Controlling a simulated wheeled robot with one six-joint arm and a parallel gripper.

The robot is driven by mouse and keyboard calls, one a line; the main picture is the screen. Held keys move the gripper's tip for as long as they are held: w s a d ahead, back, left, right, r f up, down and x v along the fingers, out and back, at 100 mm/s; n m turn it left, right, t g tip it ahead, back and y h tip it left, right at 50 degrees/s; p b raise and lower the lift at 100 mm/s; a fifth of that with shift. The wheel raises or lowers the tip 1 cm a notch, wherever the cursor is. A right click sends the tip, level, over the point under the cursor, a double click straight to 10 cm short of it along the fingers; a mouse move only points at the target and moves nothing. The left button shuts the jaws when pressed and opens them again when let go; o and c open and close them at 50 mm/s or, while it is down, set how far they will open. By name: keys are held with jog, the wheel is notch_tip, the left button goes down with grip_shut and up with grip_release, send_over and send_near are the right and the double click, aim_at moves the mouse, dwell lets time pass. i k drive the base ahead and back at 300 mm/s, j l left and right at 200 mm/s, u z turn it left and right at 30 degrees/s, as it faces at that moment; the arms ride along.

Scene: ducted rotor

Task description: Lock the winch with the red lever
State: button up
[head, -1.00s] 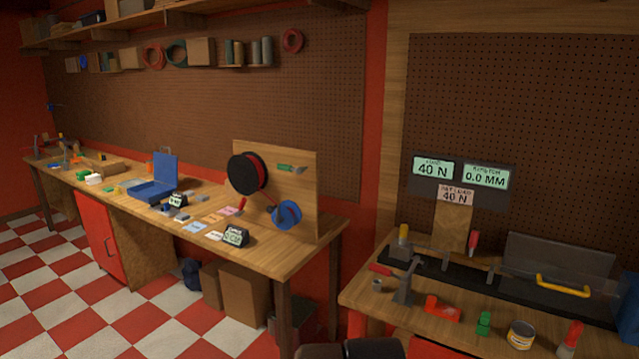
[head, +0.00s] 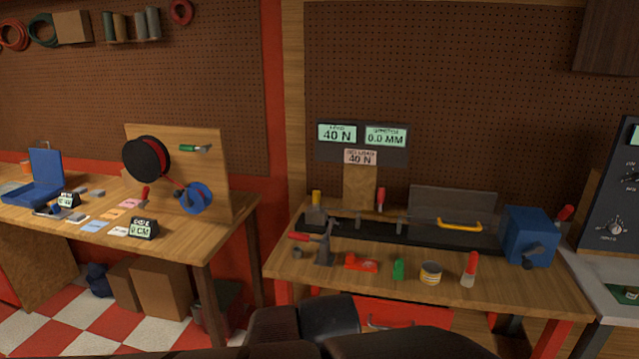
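On the right bench, a blue box (head: 528,236) with a dark crank on its front stands at the right end of a black rail; it looks like the winch. A red-handled lever (head: 564,214) leans up at its right rear. Another red-handled lever (head: 380,199) stands upright behind the rail. A grey clamp (head: 325,248) with a red handle (head: 300,237) stands at the rail's front left. I cannot tell for sure which red handle locks the winch. Dark parts of my own arm show at the bottom edge; my gripper's fingers are not visible.
Displays (head: 361,140) read 40 N and 0.0 MM. A clear guard with a yellow handle (head: 460,225) covers part of the rail (head: 430,236). A red block (head: 361,264), green piece (head: 398,269), tin (head: 431,273) and red-tipped bottle (head: 469,270) line the front. The left bench holds a reel board (head: 217,160).

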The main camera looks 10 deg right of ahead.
aim_at(562, 214)
jog(key=z, duration=1.85)
jog(key=i+l, duration=0.3)
jog(key=i, duration=0.2)
jog(key=i+l, duration=0.35)
jog(key=i, duration=0.2)
jog(key=i+l, duration=0.3)
jog(key=i, duration=0.2)
